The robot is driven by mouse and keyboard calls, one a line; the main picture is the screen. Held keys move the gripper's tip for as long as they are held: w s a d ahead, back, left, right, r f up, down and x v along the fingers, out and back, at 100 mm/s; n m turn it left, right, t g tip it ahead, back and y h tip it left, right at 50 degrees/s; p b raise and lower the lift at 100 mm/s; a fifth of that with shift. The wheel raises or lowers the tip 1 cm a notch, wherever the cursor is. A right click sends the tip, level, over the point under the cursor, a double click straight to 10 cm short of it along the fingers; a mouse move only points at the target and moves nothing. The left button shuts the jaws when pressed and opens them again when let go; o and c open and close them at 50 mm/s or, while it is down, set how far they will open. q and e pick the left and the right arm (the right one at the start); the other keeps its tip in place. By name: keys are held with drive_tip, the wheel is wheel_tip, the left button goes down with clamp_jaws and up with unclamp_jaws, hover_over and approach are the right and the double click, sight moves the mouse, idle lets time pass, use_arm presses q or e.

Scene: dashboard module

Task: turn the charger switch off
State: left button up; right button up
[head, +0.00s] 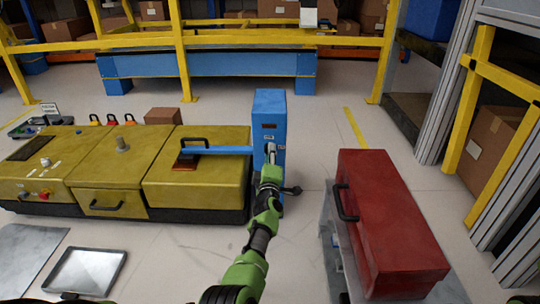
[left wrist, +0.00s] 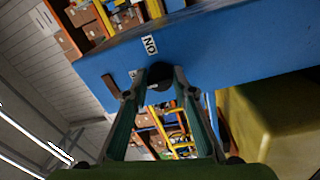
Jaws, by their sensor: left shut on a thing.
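The charger (head: 270,104) is a tall blue box standing at the right end of the yellow machine in the head view. In the left wrist view its blue face (left wrist: 225,45) fills the top, with a white ON label (left wrist: 150,45) and a second label partly hidden. A dark round switch knob (left wrist: 160,71) sits on this face below the ON label. My left gripper (head: 270,153) reaches the charger's front, its fingertips shut on the knob. The fingers hide part of the knob, so its setting is unclear. My right gripper is not in view.
The yellow machine (head: 100,172) stands to the left, with a blue bar from the charger over its top. A red toolbox (head: 390,215) on a cart stands to the right. Yellow railings (head: 180,60) stand behind. Some floor is free between charger and toolbox.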

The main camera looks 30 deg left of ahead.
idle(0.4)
use_arm(q)
drive_tip(key=o, duration=1.1)
